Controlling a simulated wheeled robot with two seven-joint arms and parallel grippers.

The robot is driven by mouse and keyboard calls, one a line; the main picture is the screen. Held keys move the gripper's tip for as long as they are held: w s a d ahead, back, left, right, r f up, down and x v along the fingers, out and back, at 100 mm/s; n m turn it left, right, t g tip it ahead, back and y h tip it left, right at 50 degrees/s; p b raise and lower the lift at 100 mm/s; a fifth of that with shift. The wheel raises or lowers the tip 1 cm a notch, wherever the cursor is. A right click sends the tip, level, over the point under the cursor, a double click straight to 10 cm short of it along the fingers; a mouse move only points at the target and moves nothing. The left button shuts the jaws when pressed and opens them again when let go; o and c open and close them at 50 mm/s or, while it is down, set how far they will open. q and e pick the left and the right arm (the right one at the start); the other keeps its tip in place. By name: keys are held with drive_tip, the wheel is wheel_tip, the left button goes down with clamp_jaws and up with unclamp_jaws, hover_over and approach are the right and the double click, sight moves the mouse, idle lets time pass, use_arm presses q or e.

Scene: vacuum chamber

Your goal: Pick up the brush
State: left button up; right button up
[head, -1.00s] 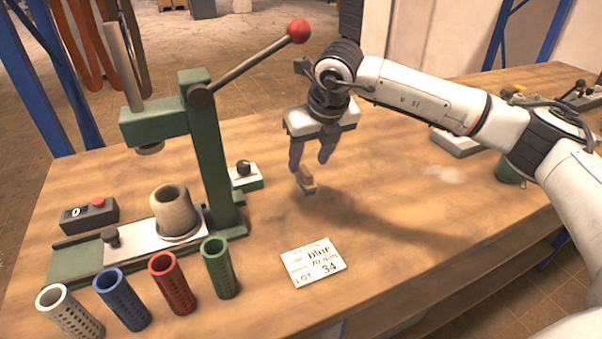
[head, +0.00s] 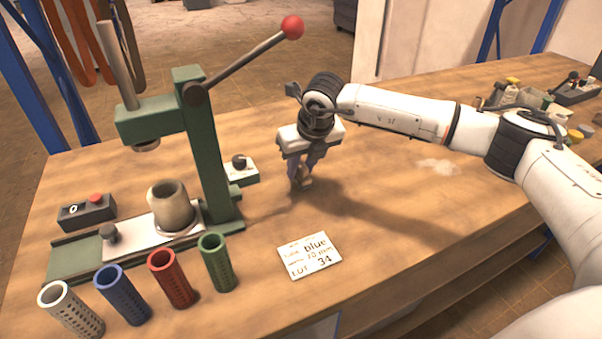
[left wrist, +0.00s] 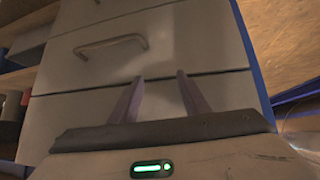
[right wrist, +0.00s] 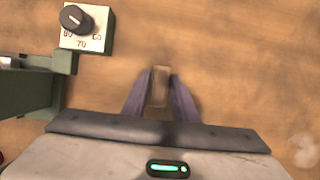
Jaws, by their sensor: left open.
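The brush (head: 305,182) is a small tan-brown block-like thing on the wooden bench, right of the green press. It also shows in the right wrist view (right wrist: 160,88), between the fingers. My right gripper (head: 303,177) points down with its purple fingers drawn in on both sides of the brush, shut on it at bench level. The fingers hide part of the brush. My left gripper (left wrist: 160,76) shows only in the left wrist view, open and empty in front of pale drawers (left wrist: 150,50).
The green arbor press (head: 205,150) with a red-knobbed lever stands left of my right gripper. A dial box (head: 240,170) is close by. White, blue, red and green perforated tubes (head: 218,263) and a label card (head: 309,256) lie nearer.

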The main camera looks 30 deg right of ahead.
sight(301, 162)
clamp_jaws()
use_arm(q)
drive_tip(key=shift+s+f, duration=0.1)
drive_tip(key=shift+s, duration=0.1)
use_arm(e)
drive_tip(key=shift+r, duration=0.1)
drive_tip(key=shift+r, duration=0.45)
wheel_tip(301, 162, up, 2)
drive_tip(key=shift+r+b, duration=0.25)
drive_tip(key=shift+b, duration=0.2)
drive_tip(key=s+b, duration=0.1)
drive_tip(key=s, duration=0.4)
drive_tip(key=s+b, duration=0.1)
drive_tip(key=s, duration=0.5)
drive_tip(key=s+a+b, duration=0.1)
drive_tip(key=s, duration=0.5)
drive_tip(key=shift+f, duration=0.1)
use_arm(q)
drive_tip(key=shift+w+d+f, duration=0.15)
drive_tip(key=shift+d+f, duration=0.15)
drive_tip(key=shift+f, duration=0.25)
drive_tip(key=shift+w+d+f, duration=0.15)
drive_tip(key=shift+d+f, duration=0.15)
drive_tip(key=shift+f, duration=0.25)
use_arm(e)
drive_tip(key=shift+s, duration=0.5)
